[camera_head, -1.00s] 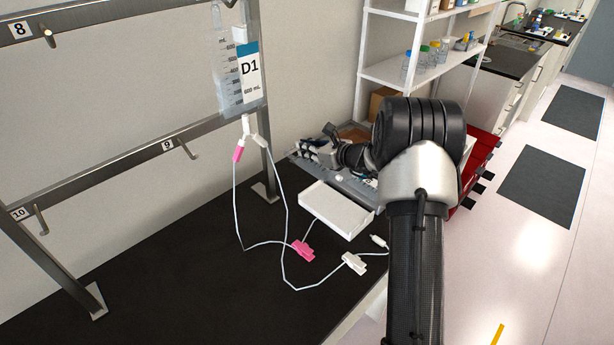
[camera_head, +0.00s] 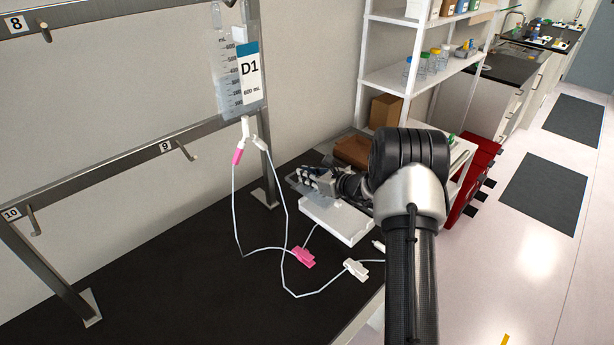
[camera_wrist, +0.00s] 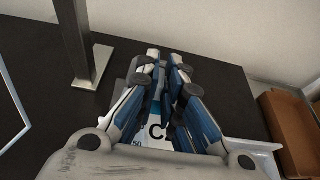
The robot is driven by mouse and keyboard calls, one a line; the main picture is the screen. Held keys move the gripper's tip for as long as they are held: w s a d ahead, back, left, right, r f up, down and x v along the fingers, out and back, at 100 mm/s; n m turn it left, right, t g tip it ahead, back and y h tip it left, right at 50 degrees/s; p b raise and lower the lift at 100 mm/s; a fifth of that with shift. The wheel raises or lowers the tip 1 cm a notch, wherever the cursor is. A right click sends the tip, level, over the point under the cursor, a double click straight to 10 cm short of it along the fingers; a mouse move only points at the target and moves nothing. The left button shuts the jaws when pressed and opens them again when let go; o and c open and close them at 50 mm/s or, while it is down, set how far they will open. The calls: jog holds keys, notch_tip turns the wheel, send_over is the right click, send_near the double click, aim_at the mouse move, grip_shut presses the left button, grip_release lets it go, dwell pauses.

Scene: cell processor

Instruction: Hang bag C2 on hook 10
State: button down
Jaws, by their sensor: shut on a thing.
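My gripper (camera_head: 318,182) is shut on bag C2, over the black bench behind the white tray.
Bag D1 (camera_head: 240,75) hangs on the rack, its tubes with pink and white clamps (camera_head: 303,258) trailing onto the bench. Hooks 9 (camera_head: 186,150) and 8 (camera_head: 45,32) are bare. A white tray (camera_head: 345,228) and a brown box (camera_head: 353,150) are near my gripper. The bench's left part is clear.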

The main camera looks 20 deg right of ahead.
jog(key=shift+f, duration=0.25)
jog(key=c, duration=1.7)
grip_release()
jog(key=shift+r, duration=0.2)
